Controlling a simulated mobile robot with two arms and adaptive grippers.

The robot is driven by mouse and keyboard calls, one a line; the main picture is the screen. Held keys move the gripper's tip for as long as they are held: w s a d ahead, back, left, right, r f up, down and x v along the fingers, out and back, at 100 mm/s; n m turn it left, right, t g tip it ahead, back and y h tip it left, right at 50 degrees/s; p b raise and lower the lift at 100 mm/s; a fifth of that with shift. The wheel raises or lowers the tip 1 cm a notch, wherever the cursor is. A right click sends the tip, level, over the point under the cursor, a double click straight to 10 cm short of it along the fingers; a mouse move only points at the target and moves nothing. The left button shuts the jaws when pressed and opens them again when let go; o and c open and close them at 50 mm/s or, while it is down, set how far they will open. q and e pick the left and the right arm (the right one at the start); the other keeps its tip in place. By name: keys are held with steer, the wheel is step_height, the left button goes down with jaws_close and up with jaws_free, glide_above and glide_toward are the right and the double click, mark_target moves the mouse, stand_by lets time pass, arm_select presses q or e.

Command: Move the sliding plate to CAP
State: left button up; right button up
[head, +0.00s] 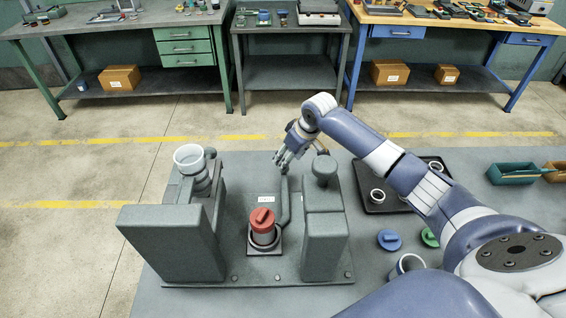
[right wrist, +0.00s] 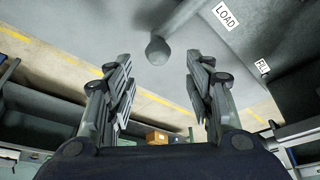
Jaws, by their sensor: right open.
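The sliding plate (head: 252,247) is a small dark plate low between the two grey blocks of the machine. A pale cup with a red lid (head: 262,217) stands on it. A grey bar handle (head: 284,190) rises behind and right of the lid; a white label (head: 265,199) beside it is too small to read. My right gripper (head: 282,162) is open and empty above the rear of the machine. In the right wrist view, a grey rod with a rounded end (right wrist: 158,50) shows between and beyond the spread fingers (right wrist: 162,92), with no visible contact. My left gripper is out of view.
A grey block (head: 165,240) with a white funnel cup (head: 188,157) stands left; a block with a knobbed post (head: 324,168) stands right. LOAD (right wrist: 227,14) and a partly hidden label (right wrist: 262,66) show. A black tray (head: 380,205), blue lid (head: 389,239) and green lid (head: 430,237) lie right.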

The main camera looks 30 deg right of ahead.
steer(key=x, duration=0.4)
steer(key=shift+d, duration=0.1)
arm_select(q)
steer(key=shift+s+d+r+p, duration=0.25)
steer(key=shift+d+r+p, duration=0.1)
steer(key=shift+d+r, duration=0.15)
arm_select(e)
steer(key=shift+x, duration=1)
